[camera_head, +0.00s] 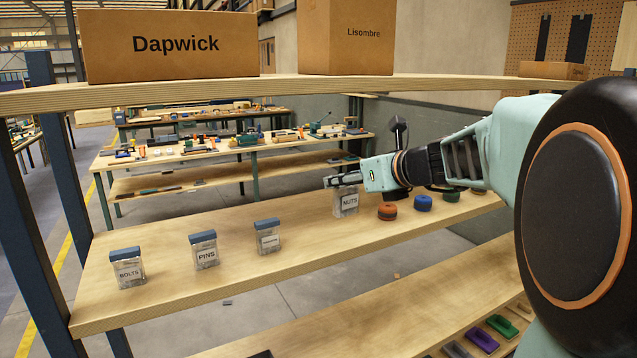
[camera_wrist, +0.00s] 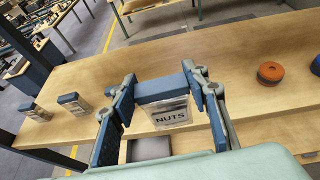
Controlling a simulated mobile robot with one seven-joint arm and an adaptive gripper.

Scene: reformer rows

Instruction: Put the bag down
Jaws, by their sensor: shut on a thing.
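My gripper (camera_head: 344,181) is shut on a clear bag labelled NUTS (camera_head: 346,203) with a blue top strip. The wrist view shows the two fingers of my gripper (camera_wrist: 158,84) on either side of that strip, with the NUTS bag (camera_wrist: 170,114) upright below. The bag is over the wooden shelf (camera_head: 300,275); I cannot tell whether its bottom touches the board. Similar bags stand upright on the shelf to the left: BOLTS (camera_head: 128,271), PINS (camera_head: 205,254) and one with a label too small to read (camera_head: 268,240).
A red-orange round piece (camera_head: 387,212), a blue one (camera_head: 423,203) and a green one (camera_head: 452,195) sit right of the held bag. An upper shelf (camera_head: 300,88) carries a Dapwick box (camera_head: 170,60) and a Lisombre box (camera_head: 345,50). Bare board lies between the standing bags and my gripper.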

